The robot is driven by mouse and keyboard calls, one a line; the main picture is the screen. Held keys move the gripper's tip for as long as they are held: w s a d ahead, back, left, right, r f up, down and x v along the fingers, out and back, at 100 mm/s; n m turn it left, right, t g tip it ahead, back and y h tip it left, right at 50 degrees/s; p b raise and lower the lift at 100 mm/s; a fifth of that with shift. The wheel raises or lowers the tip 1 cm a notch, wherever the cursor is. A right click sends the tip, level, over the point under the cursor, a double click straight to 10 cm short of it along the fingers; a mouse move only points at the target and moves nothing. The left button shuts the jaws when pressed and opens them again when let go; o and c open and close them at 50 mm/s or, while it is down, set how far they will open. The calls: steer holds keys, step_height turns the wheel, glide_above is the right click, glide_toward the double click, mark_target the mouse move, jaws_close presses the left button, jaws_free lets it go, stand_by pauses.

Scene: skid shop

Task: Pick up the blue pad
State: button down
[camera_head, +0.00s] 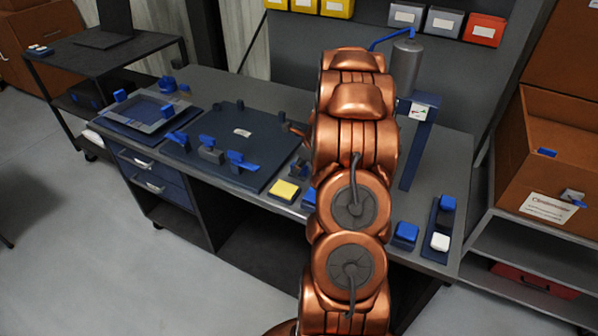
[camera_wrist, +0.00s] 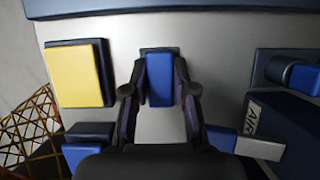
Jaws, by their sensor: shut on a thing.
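The blue pad (camera_wrist: 159,82) is in the middle of the wrist view, an upright-looking blue block with a dark edge along its top. My gripper (camera_wrist: 160,70) has one dark finger on each side of it and is shut on it. The grey table top shows around the pad. I cannot tell whether the pad is resting on the table or raised. In the head view, my copper arm hides the gripper and most of the area around it.
A yellow pad on a dark base (camera_head: 285,190) lies on the workbench (camera_head: 450,170), left of my arm. A board with blue-handled clamps (camera_head: 228,150) lies farther left. A blue block (camera_head: 406,233) and a narrow tray (camera_head: 434,240) are at right. A grey cylinder (camera_head: 405,68) stands behind.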

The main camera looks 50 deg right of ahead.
steer(key=shift+f, duration=0.1)
steer(key=shift+r+b, duration=0.35)
steer(key=shift+r, duration=0.45)
steer(key=shift+r+b, duration=0.3)
steer(key=shift+r, duration=0.6)
steer(key=a+r+b, duration=0.1)
steer(key=a+b, duration=0.2)
steer(key=a, duration=1.3)
steer(key=shift+s+r, duration=0.15)
steer(key=shift+r, duration=0.15)
steer(key=c, duration=1.5)
jaws_free()
jaws_close()
